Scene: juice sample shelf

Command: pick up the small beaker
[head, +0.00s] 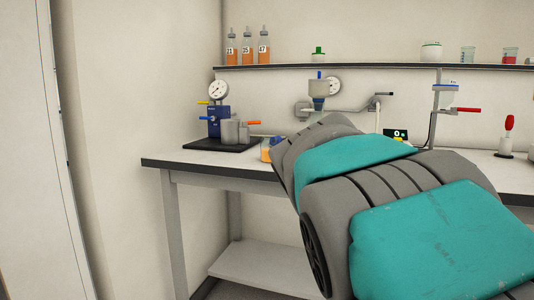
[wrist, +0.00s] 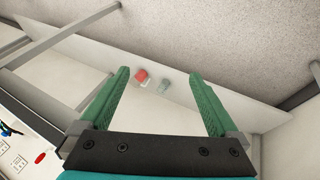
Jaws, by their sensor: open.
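In the head view, a clear beaker (head: 467,55) and a beaker with red contents (head: 509,56) stand on the wall shelf at the upper right. In the wrist view, a small clear vessel (wrist: 165,82) and a red-and-white vessel (wrist: 142,79) stand close together on a pale surface. I cannot tell which is the small beaker. My gripper (wrist: 158,74) is open, with its green fingers wide apart. Both vessels appear between the fingers in the picture, some way beyond the tips, and nothing is held. The head view does not show my gripper.
The wall shelf (head: 380,67) also carries several orange-filled bottles (head: 247,48), a green-capped item (head: 318,54) and a white container (head: 432,50). My arm hides part of the bench.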

